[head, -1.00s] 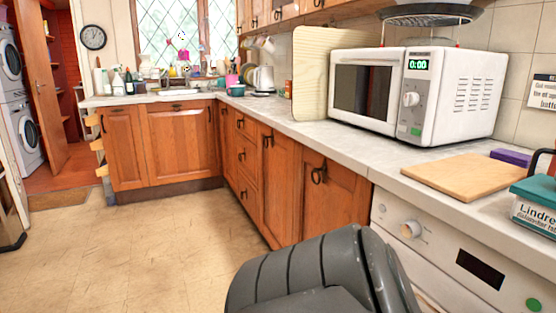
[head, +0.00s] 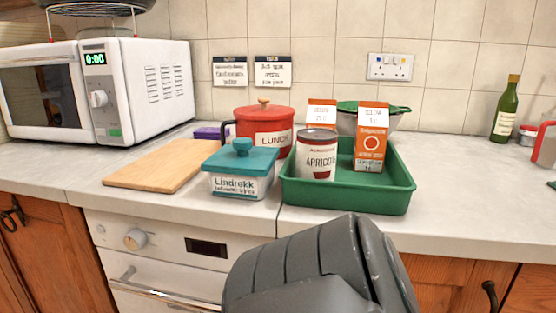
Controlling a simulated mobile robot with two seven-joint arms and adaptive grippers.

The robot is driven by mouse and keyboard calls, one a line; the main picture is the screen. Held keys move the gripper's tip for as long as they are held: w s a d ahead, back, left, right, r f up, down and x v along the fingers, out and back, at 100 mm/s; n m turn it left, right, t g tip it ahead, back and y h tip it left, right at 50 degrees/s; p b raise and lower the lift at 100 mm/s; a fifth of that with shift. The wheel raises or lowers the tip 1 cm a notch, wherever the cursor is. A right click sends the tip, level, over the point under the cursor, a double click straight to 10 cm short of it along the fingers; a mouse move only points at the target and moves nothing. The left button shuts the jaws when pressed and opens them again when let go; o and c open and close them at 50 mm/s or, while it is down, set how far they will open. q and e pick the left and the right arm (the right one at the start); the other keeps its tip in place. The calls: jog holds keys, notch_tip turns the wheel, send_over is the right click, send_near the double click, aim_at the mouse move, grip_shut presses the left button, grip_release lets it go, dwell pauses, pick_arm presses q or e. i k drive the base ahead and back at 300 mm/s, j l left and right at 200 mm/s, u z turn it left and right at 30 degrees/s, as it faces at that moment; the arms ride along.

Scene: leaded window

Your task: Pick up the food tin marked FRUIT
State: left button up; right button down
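A tin (head: 316,158) with a white label reading "APRICOT", its end cut off, stands upright in a green tray (head: 346,196) on the worktop. I can read no label saying FRUIT on any tin in view. An orange carton (head: 370,138) stands right of the tin in the tray. Part of another orange carton (head: 321,112) shows behind the tin. Neither of my grippers is in view; only a dark grey part of my own body shows at the bottom middle.
A red pot (head: 264,122) marked LUNCH, a teal-lidded box (head: 240,170) and a wooden board (head: 155,172) are left of the tray. A green-rimmed bowl (head: 400,117) is behind it. A bottle (head: 506,108) stands right. The worktop (head: 465,190) right of the tray is clear.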

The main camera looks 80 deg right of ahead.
aim_at(315, 147)
jog(key=z, duration=2.7)
jog(key=k+z, duration=0.1)
jog(key=z, duration=0.25)
jog(key=k+z, duration=0.15)
jog(key=z, duration=0.25)
